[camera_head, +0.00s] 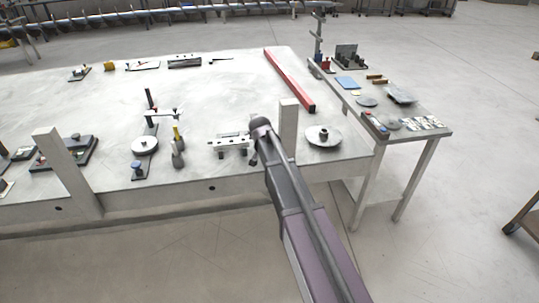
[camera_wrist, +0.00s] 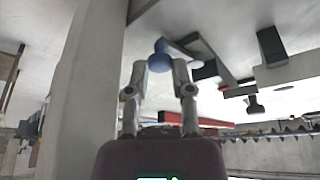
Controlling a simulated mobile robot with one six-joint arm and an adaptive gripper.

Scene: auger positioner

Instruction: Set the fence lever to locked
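In the wrist view, which looks upside down, my gripper (camera_wrist: 160,75) has its two fingers apart. A blue ball knob (camera_wrist: 160,56) shows at the fingertips, nearer the left one; whether it is touched is unclear. A grey metal bar (camera_wrist: 205,58) lies right beside the knob; the knob may be the lever's handle, but I cannot tell its setting. In the head view, my arm ends beside a pale metal fixture (camera_head: 229,143) near the table's front edge. My fingers and the blue knob cannot be made out there.
An upright post (camera_head: 289,122) stands close right of my arm; a post fills the wrist view's left side (camera_wrist: 90,80). A round disc (camera_head: 323,136) lies right of it. A red bar (camera_head: 290,80) lies behind. A blue-knobbed fixture (camera_head: 137,167) stands left.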

